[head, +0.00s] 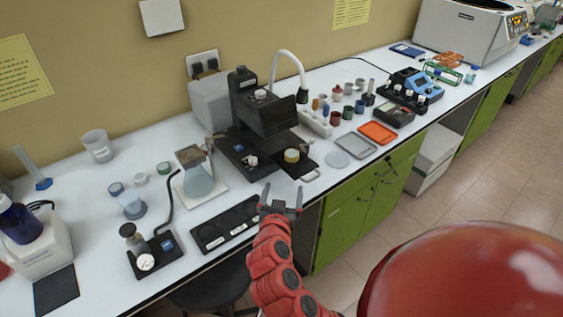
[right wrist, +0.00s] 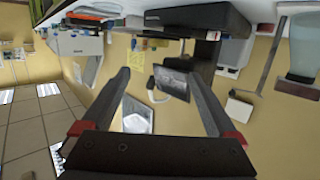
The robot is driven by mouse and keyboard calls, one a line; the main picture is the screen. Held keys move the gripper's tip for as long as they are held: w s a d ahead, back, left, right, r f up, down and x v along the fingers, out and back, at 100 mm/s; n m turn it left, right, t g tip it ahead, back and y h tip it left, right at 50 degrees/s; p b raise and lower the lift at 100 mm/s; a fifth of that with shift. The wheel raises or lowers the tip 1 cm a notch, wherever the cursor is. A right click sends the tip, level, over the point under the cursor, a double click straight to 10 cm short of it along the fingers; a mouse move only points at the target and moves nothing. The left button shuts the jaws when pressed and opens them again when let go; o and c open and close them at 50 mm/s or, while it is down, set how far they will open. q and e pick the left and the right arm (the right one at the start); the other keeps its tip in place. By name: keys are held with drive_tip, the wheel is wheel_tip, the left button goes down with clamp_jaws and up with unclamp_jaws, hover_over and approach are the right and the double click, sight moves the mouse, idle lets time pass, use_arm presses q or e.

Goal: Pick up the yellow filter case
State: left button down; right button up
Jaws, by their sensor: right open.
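The yellow filter case (head: 292,156) is a small round yellow piece on the black platform (head: 301,167) at the front of the black instrument (head: 262,115), in the middle of the head view. My right gripper (head: 282,191) is at the counter's front edge, nearer to me than the case and apart from it. Its two fingers are spread with nothing between them. The open fingers also show in the right wrist view (right wrist: 158,76), where I cannot make out the case. My left gripper is not in view.
A black tray with round wells (head: 225,225) lies left of my right gripper. A flask (head: 197,176) stands behind it. A grey tray (head: 351,146) and an orange tray (head: 378,132) lie to the right, with several small cups behind. A dial gauge stand (head: 150,253) is at left.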

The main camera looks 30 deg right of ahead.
drive_tip(key=s+f+b+x, duration=0.1)
drive_tip(key=b+x, duration=0.4)
drive_tip(key=p, duration=0.2)
approach(291, 156)
drive_tip(key=r+x, duration=0.1)
drive_tip(key=x, duration=0.2)
drive_tip(key=shift+w+d+f, duration=0.15)
drive_tip(key=shift+d+f, duration=0.05)
drive_tip(key=shift+f, duration=0.15)
drive_tip(key=shift+w+d+f, duration=0.2)
drive_tip(key=shift+f, duration=0.2)
drive_tip(key=shift+w+d, duration=0.25)
drive_tip(key=p+x, duration=0.2)
drive_tip(key=x, duration=0.1)
drive_tip(key=shift+w+d+r, duration=0.1)
drive_tip(key=shift+w+d, duration=0.15)
drive_tip(key=shift+w, duration=0.15)
drive_tip(key=shift+w+d, duration=0.2)
drive_tip(key=shift+c, duration=0.3)
drive_tip(key=c, duration=1.4)
